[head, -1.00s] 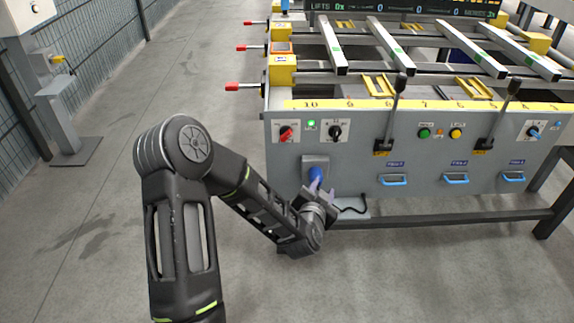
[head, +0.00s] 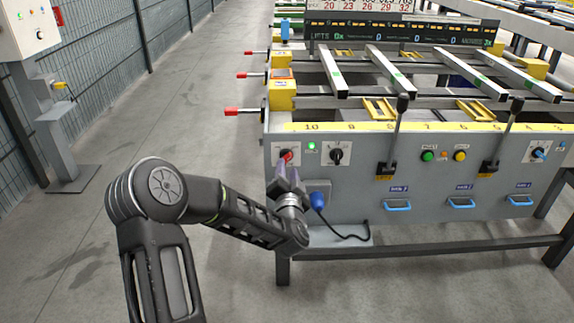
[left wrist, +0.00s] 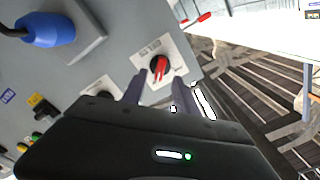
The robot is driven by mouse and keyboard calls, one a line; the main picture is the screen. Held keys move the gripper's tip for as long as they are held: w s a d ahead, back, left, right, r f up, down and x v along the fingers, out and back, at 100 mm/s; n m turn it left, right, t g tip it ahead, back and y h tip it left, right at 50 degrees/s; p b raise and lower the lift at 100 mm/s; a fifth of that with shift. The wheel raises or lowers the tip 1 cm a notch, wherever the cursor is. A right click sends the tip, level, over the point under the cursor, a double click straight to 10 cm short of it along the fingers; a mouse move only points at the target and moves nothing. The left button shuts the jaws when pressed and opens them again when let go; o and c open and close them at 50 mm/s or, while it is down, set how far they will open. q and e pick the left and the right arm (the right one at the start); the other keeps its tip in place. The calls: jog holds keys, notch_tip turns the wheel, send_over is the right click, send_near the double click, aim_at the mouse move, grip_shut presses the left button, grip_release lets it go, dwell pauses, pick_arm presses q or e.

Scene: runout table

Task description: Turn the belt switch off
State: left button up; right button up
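The red rotary switch (head: 287,155) sits on a white plate at the left end of the grey front panel. In the left wrist view the red switch (left wrist: 159,68) shows a lettered label, upside down, beside its dark round base. My left gripper (head: 281,172) is just in front of and slightly below the switch in the head view. In the left wrist view its two fingers (left wrist: 160,82) are apart, with the switch seen between and beyond their tips. Contact cannot be made out. A green lamp (head: 311,146) beside the switch is lit. My right gripper is out of view.
A black rotary switch (head: 336,154) is right of the lamp. A blue plug (head: 318,201) with a black cable is below. Levers (head: 391,135), buttons and blue handles (head: 397,205) lie further right. Red-tipped rods (head: 233,112) stick out left.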

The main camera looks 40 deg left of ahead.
aim_at(287, 160)
pick_arm(q)
jog(key=shift+x, duration=2)
grip_shut()
